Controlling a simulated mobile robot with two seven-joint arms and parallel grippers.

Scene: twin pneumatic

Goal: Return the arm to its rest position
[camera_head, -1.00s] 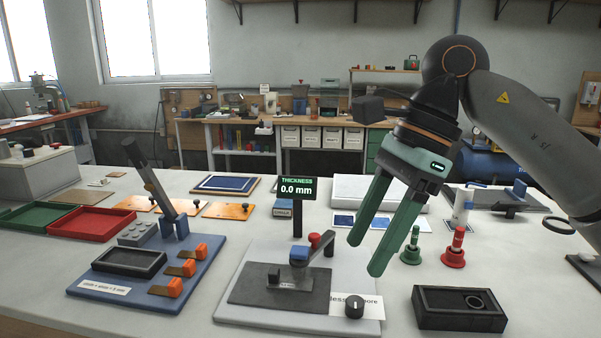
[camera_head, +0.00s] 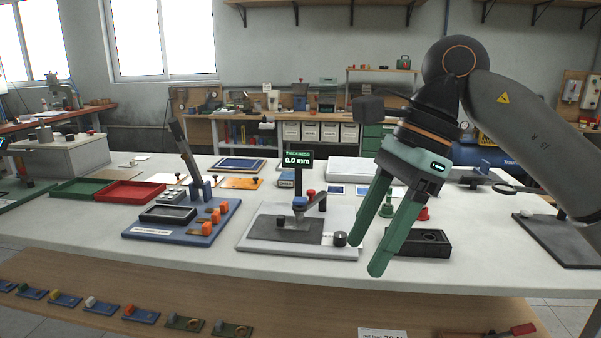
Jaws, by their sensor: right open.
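My right gripper (camera_head: 377,236) hangs in the right half of the head view. Its two green fingers point down and stand apart, with nothing between them. It is in front of the white table (camera_head: 330,266), near the table's front edge, and overlaps the black box (camera_head: 432,242) in the picture. My right arm (camera_head: 530,125) comes in from the upper right. My left gripper is not in view.
A thickness gauge (camera_head: 297,161) reading 0.0 mm stands on a grey plate left of the gripper. A blue lever fixture (camera_head: 205,232), a red tray (camera_head: 128,193) and a green tray (camera_head: 78,187) are further left. A wooden shelf (camera_head: 270,305) with several small blocks lies below the table.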

